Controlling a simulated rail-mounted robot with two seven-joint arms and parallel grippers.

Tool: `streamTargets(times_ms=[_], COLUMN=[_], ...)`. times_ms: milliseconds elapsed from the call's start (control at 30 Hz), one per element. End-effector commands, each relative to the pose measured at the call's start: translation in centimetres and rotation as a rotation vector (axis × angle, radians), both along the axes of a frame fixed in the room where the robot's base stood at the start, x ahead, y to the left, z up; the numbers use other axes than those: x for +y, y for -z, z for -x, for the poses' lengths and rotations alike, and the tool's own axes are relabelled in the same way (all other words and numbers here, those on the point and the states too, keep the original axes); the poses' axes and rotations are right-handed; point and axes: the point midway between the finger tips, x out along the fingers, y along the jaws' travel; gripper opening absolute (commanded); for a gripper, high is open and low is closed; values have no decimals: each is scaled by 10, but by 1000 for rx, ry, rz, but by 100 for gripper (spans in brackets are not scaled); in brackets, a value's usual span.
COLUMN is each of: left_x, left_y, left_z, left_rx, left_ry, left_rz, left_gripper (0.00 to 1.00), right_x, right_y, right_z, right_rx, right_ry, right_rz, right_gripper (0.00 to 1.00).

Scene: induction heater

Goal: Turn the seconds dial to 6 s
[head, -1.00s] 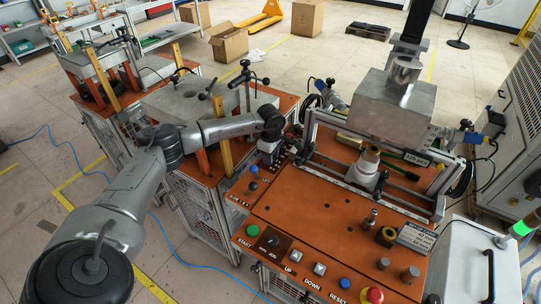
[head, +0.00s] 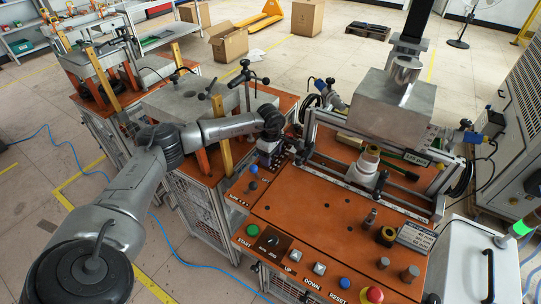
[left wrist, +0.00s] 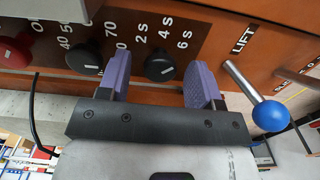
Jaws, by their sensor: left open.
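The seconds dial (left wrist: 160,67) is a black round knob on the orange-brown panel in the left wrist view. The marks 2 s, 4 s and 6 s stand beside it, and a small pale mark shows on the knob. My left gripper (left wrist: 159,82) is open, with one purple-padded finger on each side of the dial. Gaps show between both pads and the knob. In the head view my left gripper (head: 268,151) is at the left end of the orange bench, and the dial is hidden there. My right gripper is not in view.
A second black knob (left wrist: 84,57) sits just left of the fingers, with a red one (left wrist: 14,50) farther left. The LIFT lever with a blue ball (left wrist: 270,115) stands close to the right finger. The orange bench (head: 300,205) carries a start button, red stop button and metal frame.

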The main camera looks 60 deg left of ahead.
Motion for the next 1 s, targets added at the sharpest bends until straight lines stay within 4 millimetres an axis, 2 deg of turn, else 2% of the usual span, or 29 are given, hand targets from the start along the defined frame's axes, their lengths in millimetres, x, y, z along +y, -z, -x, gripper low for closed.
streamTargets(times_ms=[233, 367, 800, 1000], left_x=[0, 0, 0, 0], left_y=[-1, -13, -96, -123], left_z=[0, 0, 0, 0], left_rx=[0, -1, -2, -2], left_ry=[-1, -1, -1, 0], left_rz=[0, 0, 0, 0], left_gripper=[59, 59, 59, 59], right_x=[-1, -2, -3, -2], right_y=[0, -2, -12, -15], right_z=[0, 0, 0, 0], right_rx=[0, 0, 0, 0], right_ry=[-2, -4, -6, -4], right_rz=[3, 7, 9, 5], right_gripper=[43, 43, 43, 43])
